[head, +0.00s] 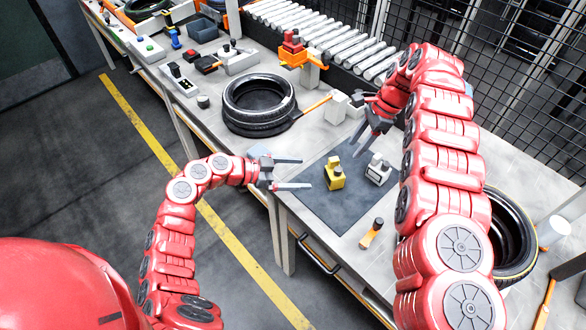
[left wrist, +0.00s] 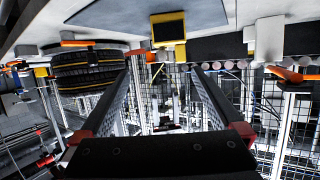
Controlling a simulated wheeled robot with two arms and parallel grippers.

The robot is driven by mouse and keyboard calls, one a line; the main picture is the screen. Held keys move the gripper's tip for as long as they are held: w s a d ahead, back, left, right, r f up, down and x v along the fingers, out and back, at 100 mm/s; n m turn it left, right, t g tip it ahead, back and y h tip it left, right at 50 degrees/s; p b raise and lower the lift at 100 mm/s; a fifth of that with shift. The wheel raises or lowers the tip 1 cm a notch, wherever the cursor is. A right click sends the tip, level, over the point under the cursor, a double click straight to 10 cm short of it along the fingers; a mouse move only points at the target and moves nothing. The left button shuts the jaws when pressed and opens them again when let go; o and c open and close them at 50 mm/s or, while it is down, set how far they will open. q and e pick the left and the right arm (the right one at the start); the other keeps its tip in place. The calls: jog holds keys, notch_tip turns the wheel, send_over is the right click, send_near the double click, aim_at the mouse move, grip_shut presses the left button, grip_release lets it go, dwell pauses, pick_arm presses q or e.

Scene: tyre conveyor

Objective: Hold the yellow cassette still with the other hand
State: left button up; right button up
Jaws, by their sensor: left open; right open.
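The yellow cassette (head: 334,175) stands on the dark grey mat (head: 345,205) on the workbench. It also shows in the left wrist view (left wrist: 168,27), beyond the fingers and near the top edge. A white-grey cassette (head: 378,170) stands to its right on the mat. My left gripper (head: 306,172) is open and empty, at the mat's left side, left of the yellow cassette and apart from it. My right gripper (head: 361,145) is open, above the back of the mat, behind the two cassettes. I cannot see it touching anything.
A tyre (head: 258,103) lies on the bench at the back left. Another tyre (head: 512,238) is at the right, partly behind my right arm. A small orange-handled tool (head: 371,234) lies near the front edge. A roller conveyor (head: 325,40) and mesh fence stand behind.

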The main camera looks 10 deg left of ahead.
aim_at(340, 171)
pick_arm(q)
jog(key=shift+n+y, duration=0.3)
jog(key=shift+n, duration=0.1)
jog(key=x, duration=0.5)
jog(key=w+x, duration=0.1)
jog(key=x, duration=0.4)
jog(key=a+x, duration=0.1)
jog(key=x, duration=0.4)
jog(key=shift+w+d+f, duration=0.2)
jog(key=shift+w, duration=0.25)
jog(key=shift+w+d+f, duration=0.2)
jog(key=shift+d+f, duration=0.1)
jog(key=shift+d, duration=0.25)
jog(key=c, duration=1.3)
jog(key=o, duration=0.8)
jog(key=shift+c, duration=0.2)
jog(key=c, duration=0.6)
